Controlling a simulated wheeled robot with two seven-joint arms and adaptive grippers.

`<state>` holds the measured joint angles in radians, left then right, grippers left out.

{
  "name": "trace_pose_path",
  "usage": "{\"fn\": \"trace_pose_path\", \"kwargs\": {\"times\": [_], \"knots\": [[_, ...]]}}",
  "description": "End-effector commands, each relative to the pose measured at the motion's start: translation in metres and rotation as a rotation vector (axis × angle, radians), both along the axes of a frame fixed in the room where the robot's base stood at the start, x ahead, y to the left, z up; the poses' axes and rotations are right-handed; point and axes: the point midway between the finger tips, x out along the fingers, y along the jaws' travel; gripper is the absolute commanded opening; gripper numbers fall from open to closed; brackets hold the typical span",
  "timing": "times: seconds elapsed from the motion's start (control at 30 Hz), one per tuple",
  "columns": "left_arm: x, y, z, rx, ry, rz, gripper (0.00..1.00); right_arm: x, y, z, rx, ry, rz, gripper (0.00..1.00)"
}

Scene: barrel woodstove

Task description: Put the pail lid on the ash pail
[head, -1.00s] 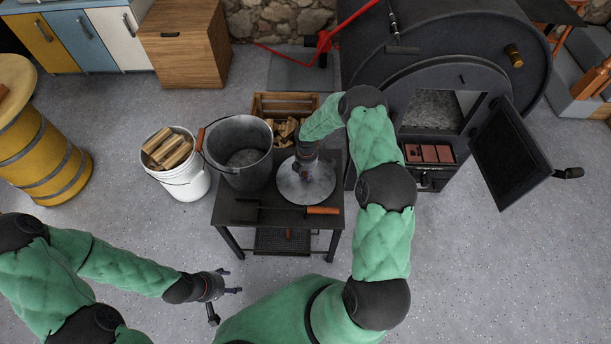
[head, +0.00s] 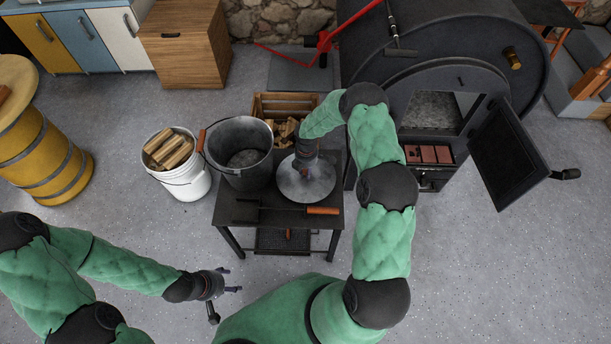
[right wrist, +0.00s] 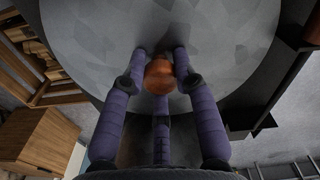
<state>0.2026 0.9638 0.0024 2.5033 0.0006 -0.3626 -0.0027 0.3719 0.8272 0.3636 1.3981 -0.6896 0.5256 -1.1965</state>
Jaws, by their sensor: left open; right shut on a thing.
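The pail lid (head: 307,191) is a round grey metal disc at the right of the small dark table, beside the pail. In the right wrist view the lid (right wrist: 220,50) fills the upper middle, with an orange-brown knob (right wrist: 160,76) on it. My right gripper (head: 305,172) is over the lid; its fingers (right wrist: 160,65) are shut around the knob. The ash pail (head: 239,150) is a grey metal bucket, open at the top, standing upright at the table's left. My left gripper (head: 232,283) is open and empty in front of the table, over the floor.
A shovel with an orange handle (head: 322,211) lies along the front of the table (head: 225,215). A white bucket of wood (head: 190,183) stands left of the table. A wood crate (head: 285,100) is behind it. The stove's open door (head: 508,153) is at right.

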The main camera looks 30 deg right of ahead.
Motion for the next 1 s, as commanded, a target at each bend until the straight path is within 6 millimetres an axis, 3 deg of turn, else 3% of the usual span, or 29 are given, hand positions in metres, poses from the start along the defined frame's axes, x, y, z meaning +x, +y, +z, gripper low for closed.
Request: {"fn": "trace_pose_path", "kwargs": {"times": [1.0], "knots": [[0.000, 0.000, 0.033, 0.000, 0.000, 0.000, 0.61, 0.000, 0.000, 0.051, 0.000, 0.000, 0.000, 0.00]]}}
